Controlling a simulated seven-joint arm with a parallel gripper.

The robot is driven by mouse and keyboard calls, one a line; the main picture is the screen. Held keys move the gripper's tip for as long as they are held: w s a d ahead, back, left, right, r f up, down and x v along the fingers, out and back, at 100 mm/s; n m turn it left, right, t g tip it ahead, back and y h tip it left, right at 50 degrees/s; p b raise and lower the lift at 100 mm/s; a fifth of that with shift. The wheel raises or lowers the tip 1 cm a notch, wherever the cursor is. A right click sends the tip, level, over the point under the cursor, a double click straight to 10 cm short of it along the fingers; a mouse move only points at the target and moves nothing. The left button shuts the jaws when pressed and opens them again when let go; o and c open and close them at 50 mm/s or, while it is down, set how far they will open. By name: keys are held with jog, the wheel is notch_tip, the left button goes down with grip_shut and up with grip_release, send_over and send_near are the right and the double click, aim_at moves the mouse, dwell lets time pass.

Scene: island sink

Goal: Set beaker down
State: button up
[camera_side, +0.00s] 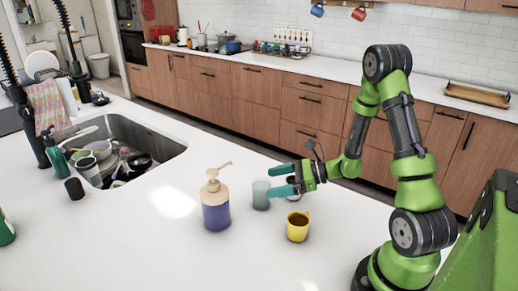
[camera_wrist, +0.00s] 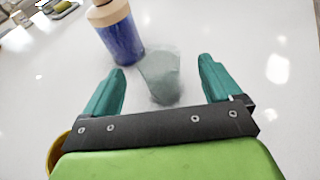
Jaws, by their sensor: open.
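The beaker (camera_side: 260,196), a translucent grey-green cup, stands upright on the white island counter in the side view, just left of my gripper's fingertips. My gripper (camera_side: 271,181) is open, with its teal fingers pointing left toward the beaker. In the wrist view the beaker (camera_wrist: 160,80) shows between the two spread fingers of my gripper (camera_wrist: 162,66), with visible gaps on both sides. Its lower part reaches down toward the dark gripper bar. Nothing is held.
A blue soap dispenser (camera_side: 216,208) with a beige pump stands close left of the beaker. The sink (camera_side: 152,140) holds dishes.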

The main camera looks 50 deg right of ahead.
aim_at(261, 185)
jog(key=x, duration=0.5)
jog(key=shift+s+f, duration=0.15)
jog(key=shift+f, duration=0.05)
jog(key=c, duration=1.2)
jog(key=shift+r, duration=0.15)
notch_tip(261, 185, up, 10)
dwell(0.4)
